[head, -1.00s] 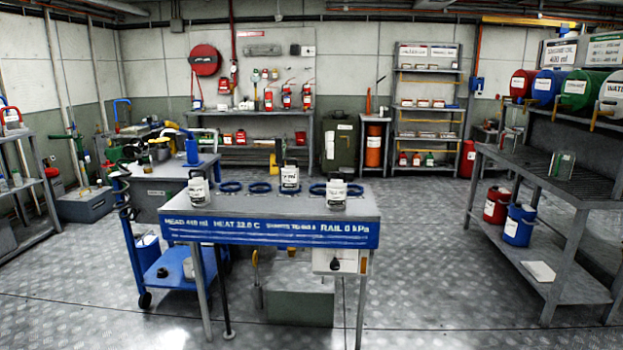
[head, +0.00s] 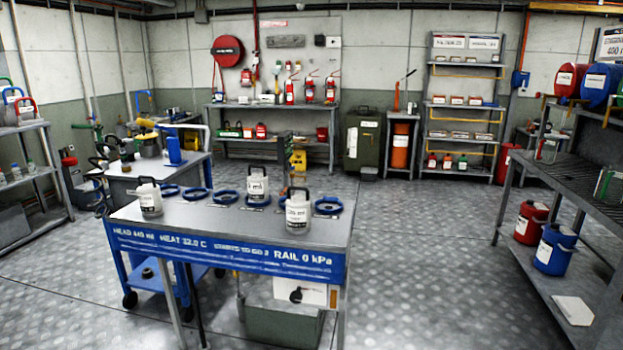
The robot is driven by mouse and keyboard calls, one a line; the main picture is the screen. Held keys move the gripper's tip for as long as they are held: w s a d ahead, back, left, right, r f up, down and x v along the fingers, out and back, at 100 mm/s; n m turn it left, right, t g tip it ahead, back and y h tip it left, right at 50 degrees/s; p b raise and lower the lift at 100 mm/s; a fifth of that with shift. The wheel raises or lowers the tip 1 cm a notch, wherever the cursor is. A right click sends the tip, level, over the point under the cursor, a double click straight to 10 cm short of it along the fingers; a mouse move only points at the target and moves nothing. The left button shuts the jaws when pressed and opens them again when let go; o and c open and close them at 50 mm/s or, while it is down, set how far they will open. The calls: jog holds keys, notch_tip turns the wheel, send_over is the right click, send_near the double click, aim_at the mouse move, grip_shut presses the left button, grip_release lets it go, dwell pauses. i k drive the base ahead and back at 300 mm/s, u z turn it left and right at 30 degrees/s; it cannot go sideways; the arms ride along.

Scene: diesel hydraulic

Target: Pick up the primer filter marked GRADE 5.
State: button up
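I cannot make out a primer filter marked GRADE 5 in the head view. Small boxed and bottled items sit on the tall back shelf unit (head: 427,125), but their labels are too small to read. The bench in front has a blue front panel (head: 225,255) with white text ending in "RAIL 0 kPa". Several blue rings (head: 228,196) lie in a row on the bench top. My gripper is not in view.
Open floor (head: 420,240) lies between the benches.

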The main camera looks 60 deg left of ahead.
aim_at(258, 185)
jog(key=u, duration=0.05)
jog(key=i, duration=1.7)
jog(key=u, duration=4.35)
jog(key=i, duration=1.7)
jog(key=z, duration=0.05)
